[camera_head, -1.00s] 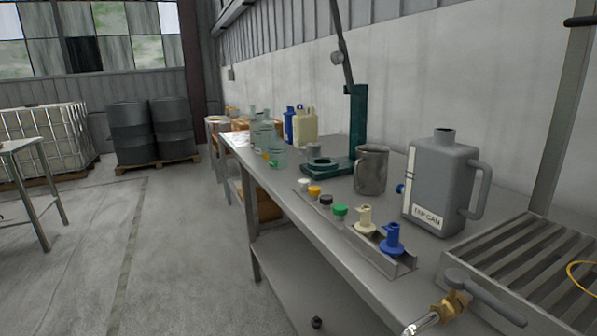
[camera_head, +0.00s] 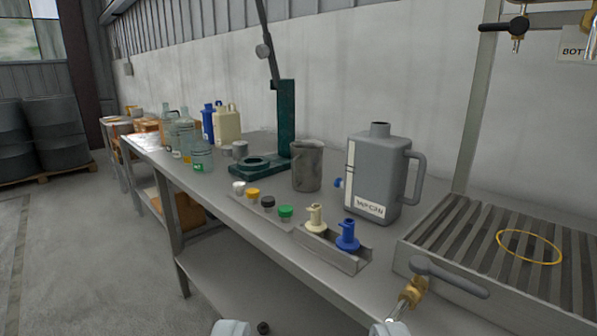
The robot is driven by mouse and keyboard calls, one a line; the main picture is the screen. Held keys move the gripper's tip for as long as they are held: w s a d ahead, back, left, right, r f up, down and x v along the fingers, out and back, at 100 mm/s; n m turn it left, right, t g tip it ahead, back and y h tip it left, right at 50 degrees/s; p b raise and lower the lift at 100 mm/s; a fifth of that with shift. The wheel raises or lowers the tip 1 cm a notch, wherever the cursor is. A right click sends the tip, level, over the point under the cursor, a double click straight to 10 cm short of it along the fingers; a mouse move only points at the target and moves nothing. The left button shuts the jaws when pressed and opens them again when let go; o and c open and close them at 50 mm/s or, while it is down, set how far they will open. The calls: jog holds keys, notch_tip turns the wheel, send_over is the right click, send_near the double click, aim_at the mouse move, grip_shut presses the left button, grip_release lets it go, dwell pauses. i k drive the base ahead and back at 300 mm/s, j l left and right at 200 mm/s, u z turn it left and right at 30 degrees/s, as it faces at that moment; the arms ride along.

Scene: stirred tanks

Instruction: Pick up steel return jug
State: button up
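The steel jug (camera_head: 307,167) stands upright on the steel bench (camera_head: 222,205), near the middle of the view. It is a dull grey, open-topped vessel, just right of a green stand (camera_head: 284,130) and left of a large grey can (camera_head: 379,172) with a white label. My gripper (camera_head: 310,328) shows only as two pale fingertips at the bottom edge, set wide apart with nothing seen between them. It is nearer to me than the jug and apart from it. The rest of the gripper is out of frame.
A rack (camera_head: 332,247) with a cream and a blue spout, and several small caps, lines the bench's front edge. A slatted tray (camera_head: 490,240) with a yellow ring and a brass valve (camera_head: 411,291) stand at right. Bottles and blue and cream jugs stand farther left.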

aim_at(307, 155)
jog(key=i+j+z, duration=0.15)
jog(key=i+j, duration=0.15)
jog(key=i+j+z, duration=0.2)
jog(key=i+j, duration=0.15)
jog(key=i+j+z, duration=0.15)
jog(key=j, duration=0.25)
jog(key=i+j+z, duration=0.2)
jog(key=i+j, duration=0.15)
jog(key=i+j+z, duration=0.15)
jog(key=j, duration=0.4)
jog(key=i, duration=0.1)
